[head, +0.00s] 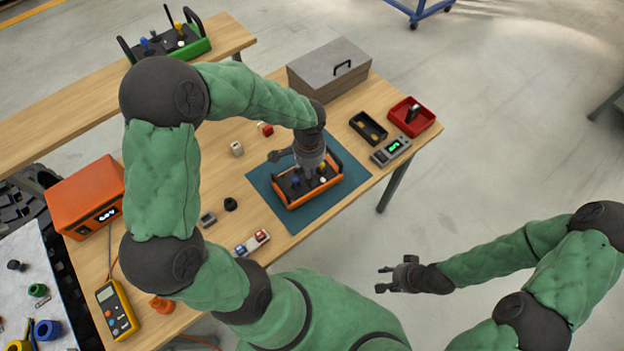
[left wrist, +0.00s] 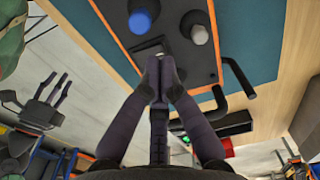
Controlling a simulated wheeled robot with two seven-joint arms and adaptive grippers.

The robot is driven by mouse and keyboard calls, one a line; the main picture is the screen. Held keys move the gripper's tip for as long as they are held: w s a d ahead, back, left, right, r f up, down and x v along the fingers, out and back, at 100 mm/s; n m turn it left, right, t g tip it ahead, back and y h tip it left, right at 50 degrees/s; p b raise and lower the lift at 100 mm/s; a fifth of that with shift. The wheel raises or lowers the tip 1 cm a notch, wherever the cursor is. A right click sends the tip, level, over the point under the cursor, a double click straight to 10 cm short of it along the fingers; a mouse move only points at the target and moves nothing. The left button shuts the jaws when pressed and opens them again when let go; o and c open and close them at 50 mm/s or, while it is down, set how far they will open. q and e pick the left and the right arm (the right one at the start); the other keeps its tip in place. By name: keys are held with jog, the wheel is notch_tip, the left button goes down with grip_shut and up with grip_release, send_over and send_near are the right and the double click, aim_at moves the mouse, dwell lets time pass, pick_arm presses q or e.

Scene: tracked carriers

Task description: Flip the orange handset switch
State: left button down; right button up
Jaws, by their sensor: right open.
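The orange handset (head: 296,204) lies on a teal mat (head: 262,182) on the wooden table, with a dark top panel, a blue stick, a yellow stick and black handles. In the left wrist view, its dark panel (left wrist: 204,76) shows a blue knob (left wrist: 141,21) and a grey knob (left wrist: 199,34). My left gripper (head: 312,174) points down over the handset, and its fingertips (left wrist: 159,64) are together by a small light part of the panel. The fingers hide the switch; I cannot tell whether they touch it. My right gripper (head: 384,280) is open and empty, off the table's front edge.
A green handset (head: 190,48) stands on the back table. Near the mat are a grey box (head: 318,72), a red bin (head: 422,122), a black tray (head: 368,128), a meter with a green display (head: 391,150) and small blocks (head: 236,148). An orange device (head: 85,195) stands at left.

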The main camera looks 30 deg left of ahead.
pick_arm(q)
jog(key=shift+f+b, duration=0.75)
jog(key=shift+f, duration=0.3)
dwell(0.5)
jog(key=shift+r+p, duration=2.85)
jog(key=shift+r, duration=0.75)
jog(key=shift+s+f, duration=0.1)
